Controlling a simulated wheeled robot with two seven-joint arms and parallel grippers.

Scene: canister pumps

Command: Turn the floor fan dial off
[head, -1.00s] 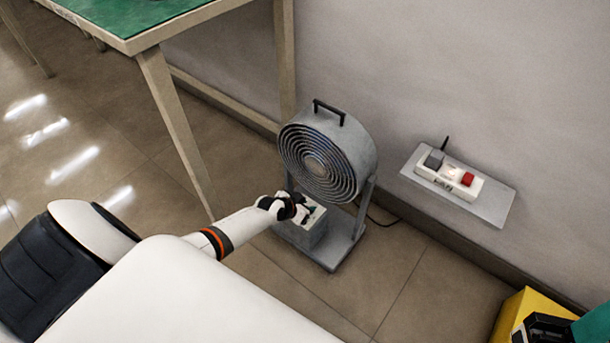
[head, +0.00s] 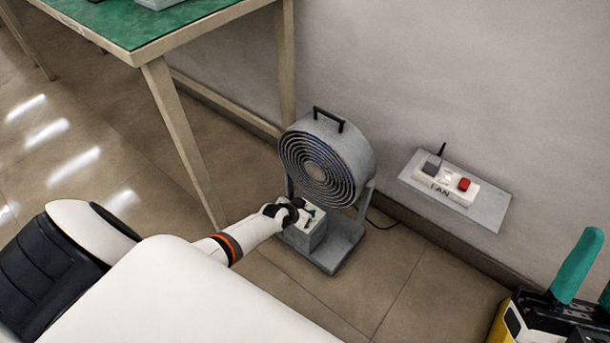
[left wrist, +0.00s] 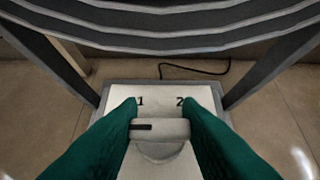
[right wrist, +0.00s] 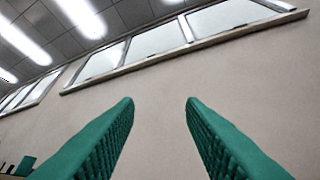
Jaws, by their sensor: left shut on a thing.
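The grey floor fan (head: 320,172) stands on the floor by the wall, with a pale control box (head: 306,238) at the front of its base. In the left wrist view, the pale dial (left wrist: 162,130) has a raised bar lying crosswise, with a dark mark at its left end. The labels 1 and 2 show beyond it; any other label is hidden. My left gripper (head: 308,212) is shut on the dial, a green finger at each end of the bar. My right gripper (right wrist: 162,103) is open and empty, raised away from the fan.
A wall plate (head: 489,214) carries a white strip (head: 446,183) marked FAN, with a red switch and a grey plug. A green-topped table (head: 120,33) stands at the left, its leg near my left arm. A dark cord runs on the floor behind the fan.

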